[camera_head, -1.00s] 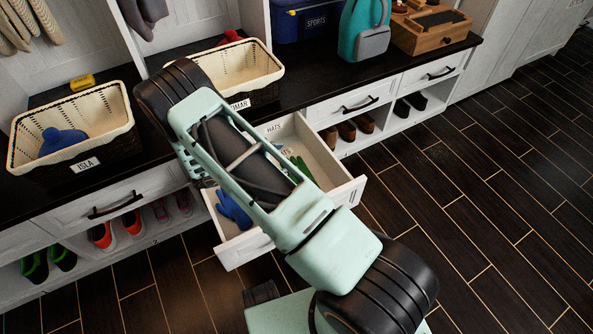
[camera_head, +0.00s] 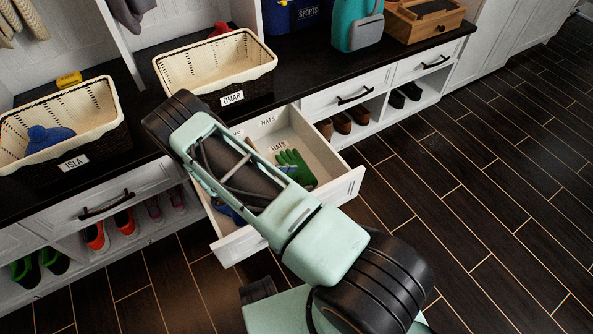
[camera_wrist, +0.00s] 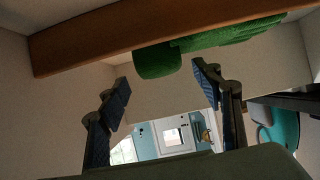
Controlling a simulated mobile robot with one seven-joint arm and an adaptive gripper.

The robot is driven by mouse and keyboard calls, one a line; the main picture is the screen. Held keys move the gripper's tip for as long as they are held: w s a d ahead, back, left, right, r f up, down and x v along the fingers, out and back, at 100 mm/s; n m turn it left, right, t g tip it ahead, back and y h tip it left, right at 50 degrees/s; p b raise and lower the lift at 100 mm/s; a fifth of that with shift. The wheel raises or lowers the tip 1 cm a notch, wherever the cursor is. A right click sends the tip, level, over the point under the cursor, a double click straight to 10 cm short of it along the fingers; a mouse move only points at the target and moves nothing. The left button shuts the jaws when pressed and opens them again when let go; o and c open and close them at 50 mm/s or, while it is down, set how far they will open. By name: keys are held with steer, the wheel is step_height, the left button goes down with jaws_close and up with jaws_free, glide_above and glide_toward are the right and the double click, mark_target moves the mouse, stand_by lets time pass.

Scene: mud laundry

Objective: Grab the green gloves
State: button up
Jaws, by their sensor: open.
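The green gloves (camera_head: 295,168) lie in the open drawer (camera_head: 340,192), right of my arm in the head view. In the wrist view, a green glove (camera_wrist: 225,38) shows at the top, partly behind a brown board (camera_wrist: 120,45). My gripper (camera_wrist: 161,77) is open, with its two dark fingers apart and nothing held between them. The glove's lower end appears at the height of the fingertips and slightly above them; I cannot tell whether they touch. In the head view my arm hides most of the gripper. Blue gloves (camera_head: 228,212) lie partly hidden at the drawer's left.
The drawer's walls and front lie close around my gripper. Shoes sit in cubbies below. The floor at right is clear.

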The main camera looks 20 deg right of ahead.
steer(key=shift+x, duration=1)
steer(key=c, duration=1.2)
